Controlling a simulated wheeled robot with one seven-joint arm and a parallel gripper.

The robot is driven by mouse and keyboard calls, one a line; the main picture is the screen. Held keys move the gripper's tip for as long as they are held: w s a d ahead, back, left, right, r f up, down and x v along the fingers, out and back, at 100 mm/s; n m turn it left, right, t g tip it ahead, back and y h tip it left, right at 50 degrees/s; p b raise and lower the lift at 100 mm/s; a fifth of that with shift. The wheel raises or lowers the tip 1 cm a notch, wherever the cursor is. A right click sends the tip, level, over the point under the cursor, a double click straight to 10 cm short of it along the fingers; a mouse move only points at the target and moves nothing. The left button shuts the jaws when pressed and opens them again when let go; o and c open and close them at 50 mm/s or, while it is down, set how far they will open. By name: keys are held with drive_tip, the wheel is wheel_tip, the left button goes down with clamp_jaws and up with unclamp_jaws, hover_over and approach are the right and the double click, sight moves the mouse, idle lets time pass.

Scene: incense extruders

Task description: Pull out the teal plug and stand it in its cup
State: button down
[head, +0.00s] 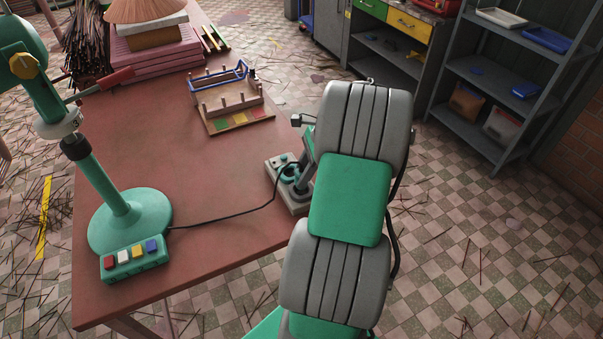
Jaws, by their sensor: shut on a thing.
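A small grey block (299,209) sits at the right edge of the red-brown table, with light and teal round parts on top. A teal ring-like part (287,171) shows on it; I cannot tell if it is the plug or its cup. A black cable runs from the teal machine's base to this block. My gripper (301,186) points down at the block from the right, partly hidden by my arm. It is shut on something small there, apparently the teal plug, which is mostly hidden. I cannot tell whether the plug is in a socket or clear of it.
A teal extruder stand (122,215) with a button box (134,258) stands at the table's left. A wooden rack (235,100) and pink stacked trays (152,47) are at the back. The middle of the table (215,165) is clear except for the cable.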

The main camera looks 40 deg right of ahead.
drive_tip(key=shift+f, duration=1.35)
drive_tip(key=c, duration=0.9)
unclamp_jaws()
